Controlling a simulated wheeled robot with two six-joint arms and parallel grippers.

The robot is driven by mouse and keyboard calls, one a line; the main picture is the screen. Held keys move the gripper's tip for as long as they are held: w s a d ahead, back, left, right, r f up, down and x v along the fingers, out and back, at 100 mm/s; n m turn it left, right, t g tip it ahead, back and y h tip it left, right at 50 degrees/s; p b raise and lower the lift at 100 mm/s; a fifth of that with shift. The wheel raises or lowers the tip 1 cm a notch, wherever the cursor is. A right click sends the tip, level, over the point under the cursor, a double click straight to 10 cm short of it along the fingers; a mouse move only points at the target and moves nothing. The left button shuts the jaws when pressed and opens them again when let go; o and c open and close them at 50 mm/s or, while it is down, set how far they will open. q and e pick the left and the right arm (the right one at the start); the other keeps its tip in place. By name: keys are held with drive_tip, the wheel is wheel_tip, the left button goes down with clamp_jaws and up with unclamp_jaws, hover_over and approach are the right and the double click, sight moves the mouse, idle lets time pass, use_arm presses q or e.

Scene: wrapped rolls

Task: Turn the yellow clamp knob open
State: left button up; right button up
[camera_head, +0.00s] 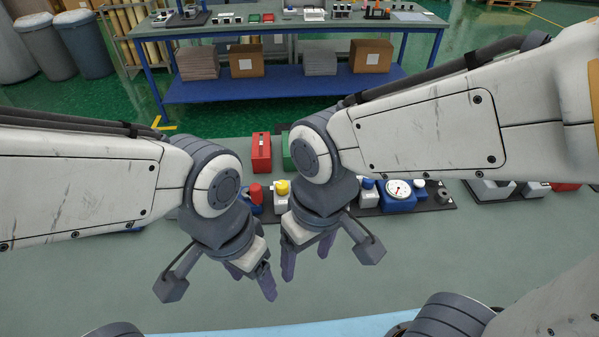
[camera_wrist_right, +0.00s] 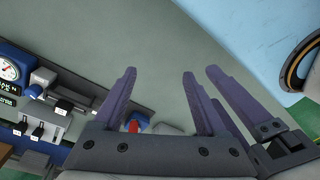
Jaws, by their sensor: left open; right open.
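The yellow clamp knob (camera_head: 283,187) sits on top of a small white block (camera_head: 281,203) on the dark board, visible between my two forearms in the head view. My left gripper (camera_head: 252,283) is open and empty, in front of and below the knob in the picture, apart from it. My right gripper (camera_head: 307,260) is open and empty, just right of the left one; its fingers also show in the right wrist view (camera_wrist_right: 159,74). A finger of my left gripper shows close beside them there. I cannot make out the yellow knob in the right wrist view.
A red knob (camera_head: 255,192) on a blue block stands left of the yellow knob. A blue gauge unit (camera_head: 399,200) stands on the board to the right. Red (camera_head: 261,155) and green boxes stand behind. The grey tabletop (camera_head: 440,265) in front is clear. A blue-framed workbench stands beyond.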

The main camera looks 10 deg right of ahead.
drive_tip(key=w+a+m, duration=0.2)
drive_tip(key=w+m, duration=0.2)
drive_tip(key=w, duration=0.4)
drive_tip(key=m+h, duration=0.1)
drive_tip(key=m, duration=0.9)
approach(282, 184)
wheel_tip(282, 184, down, 9)
drive_tip(key=shift+p, duration=0.7)
clamp_jaws()
